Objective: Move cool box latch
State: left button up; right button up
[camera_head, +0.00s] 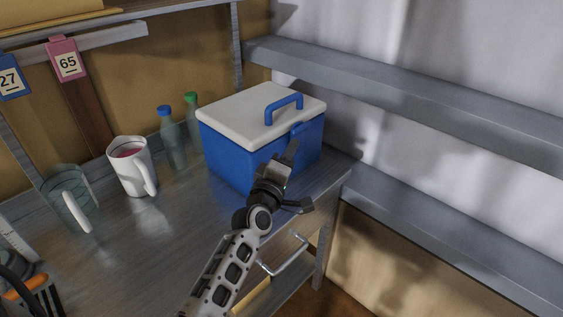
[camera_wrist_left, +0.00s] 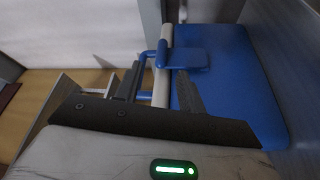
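The cool box (camera_head: 235,158) has a blue body, a white lid (camera_head: 245,112) and a blue carry handle (camera_head: 284,107). It stands on the metal bench with its lid down. Its blue latch (camera_head: 302,128) is at the lid's front edge. In the left wrist view the latch (camera_wrist_left: 188,57) shows as a flat blue plate beside the white lid edge. My left gripper (camera_head: 298,178) is in front of the box, its fingers spread and empty. In the left wrist view the gripper (camera_wrist_left: 158,72) has its fingertips close to the latch; contact cannot be told. My right gripper is out of view.
A white jug (camera_head: 130,167), a clear jug (camera_head: 68,200) and two bottles, blue-capped (camera_head: 172,140) and green-capped (camera_head: 192,118), stand left of the box. Grey wall ledges (camera_head: 420,90) run at right. The bench (camera_head: 150,240) is clear between the jugs and my arm.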

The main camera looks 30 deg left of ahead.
pick_arm(q)
jog(key=s, duration=0.5)
jog(key=shift+s+d+f, duration=0.3)
jog(key=shift+s+d, duration=0.1)
jog(key=s+d+f+m+g+h, duration=0.1)
jog(key=s+d+f+m+g, duration=0.3)
jog(key=s+f+m, duration=0.5)
jog(key=s+d+f+m+g+h, duration=0.2)
jog(key=s+f+m+g, duration=0.3)
jog(key=s+f+m, duration=0.4)
jog(key=s+d+f, duration=0.1)
jog(key=s+f, duration=0.1)
jog(key=s, duration=0.3)
jog(key=shift+d+f+h, duration=0.25)
jog(key=shift+d+h, duration=0.05)
jog(key=shift+d, duration=0.1)
